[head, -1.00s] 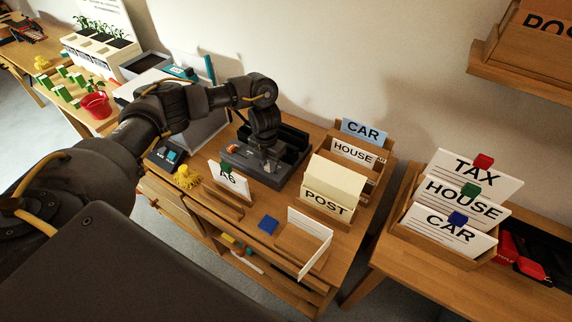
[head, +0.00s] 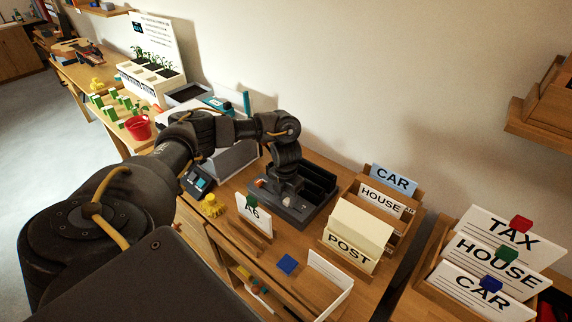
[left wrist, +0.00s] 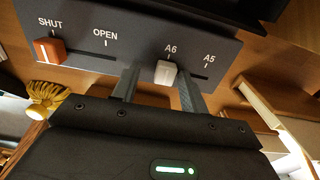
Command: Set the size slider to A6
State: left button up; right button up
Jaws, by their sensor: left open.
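The dark grey device (head: 312,212) stands on the wooden desk with my left gripper (head: 278,192) down at its front panel. In the left wrist view, the white size slider knob (left wrist: 166,72) sits just under the A6 mark, left of the A5 mark. My left gripper (left wrist: 158,84) is open, with one finger on each side of the knob; whether either finger touches it I cannot tell. The orange knob (left wrist: 49,50) of the other slider sits under SHUT, left of OPEN. My right gripper is not in view.
An A6 card (head: 253,213) stands in a wooden holder in front of the device. A yellow tasselled object (head: 212,206) lies left of it. A POST card box (head: 348,250) and a blue block (head: 288,264) are to the right.

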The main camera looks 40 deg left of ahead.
aim_at(286, 199)
pick_arm(q)
jog(key=shift+d, duration=0.1)
jog(key=shift+r, duration=0.3)
notch_tip(286, 199, up, 10)
jog(key=p, duration=0.1)
jog(key=shift+p, duration=0.3)
jog(key=shift+r, duration=0.1)
